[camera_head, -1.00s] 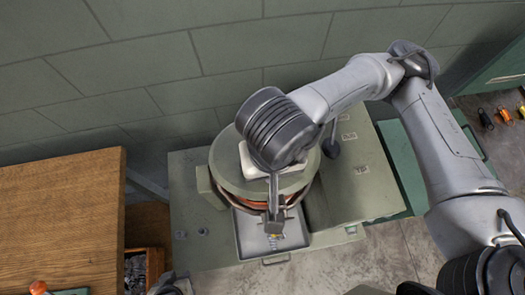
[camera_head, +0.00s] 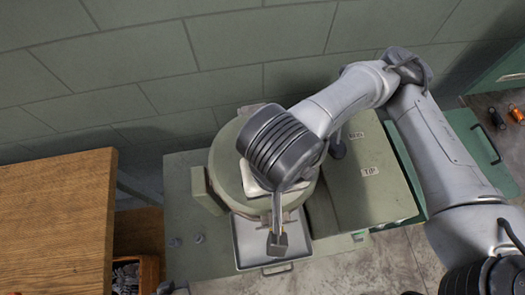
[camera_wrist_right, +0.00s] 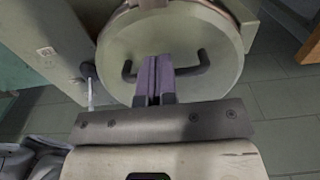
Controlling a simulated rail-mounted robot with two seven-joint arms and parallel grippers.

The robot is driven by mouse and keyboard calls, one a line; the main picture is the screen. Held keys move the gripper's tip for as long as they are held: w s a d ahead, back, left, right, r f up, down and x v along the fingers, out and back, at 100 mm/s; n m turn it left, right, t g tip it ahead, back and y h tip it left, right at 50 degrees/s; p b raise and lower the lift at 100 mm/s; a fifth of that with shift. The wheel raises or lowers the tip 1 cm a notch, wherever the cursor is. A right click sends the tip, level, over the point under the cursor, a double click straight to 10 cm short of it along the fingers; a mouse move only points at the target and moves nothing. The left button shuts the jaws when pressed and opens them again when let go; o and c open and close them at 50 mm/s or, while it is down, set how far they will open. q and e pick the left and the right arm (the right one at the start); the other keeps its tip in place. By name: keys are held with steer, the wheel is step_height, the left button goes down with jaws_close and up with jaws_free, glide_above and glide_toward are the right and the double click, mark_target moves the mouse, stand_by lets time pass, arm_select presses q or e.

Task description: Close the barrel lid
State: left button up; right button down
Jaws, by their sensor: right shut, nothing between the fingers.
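The pale green round barrel lid (camera_head: 228,170) covers the barrel top in the head view, partly behind my right wrist. It also shows in the right wrist view (camera_wrist_right: 205,88), with a dark bar handle (camera_wrist_right: 128,72). I cannot tell whether it is fully seated. A copper-coloured edge (camera_wrist_right: 222,10) shows beyond it. My right gripper (camera_wrist_right: 154,62) is shut and empty, its fingers in front of the handle's middle; contact cannot be told. Only a dark bit of my left gripper (camera_head: 172,288) shows at the bottom edge.
A metal tray (camera_head: 248,248) sits in front of the barrel on the green machine. A labelled green box (camera_head: 365,195) stands to the right, with a dark knob lever (camera_wrist_right: 88,72) nearby. A wooden bench (camera_head: 50,220) is at left. A block wall is behind.

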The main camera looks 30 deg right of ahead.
steer(key=shift+r, duration=0.1)
stand_by(0.3)
step_height(320, 180, up, 8)
steer(key=p, duration=0.3)
steer(key=shift+p, duration=0.3)
stand_by(0.7)
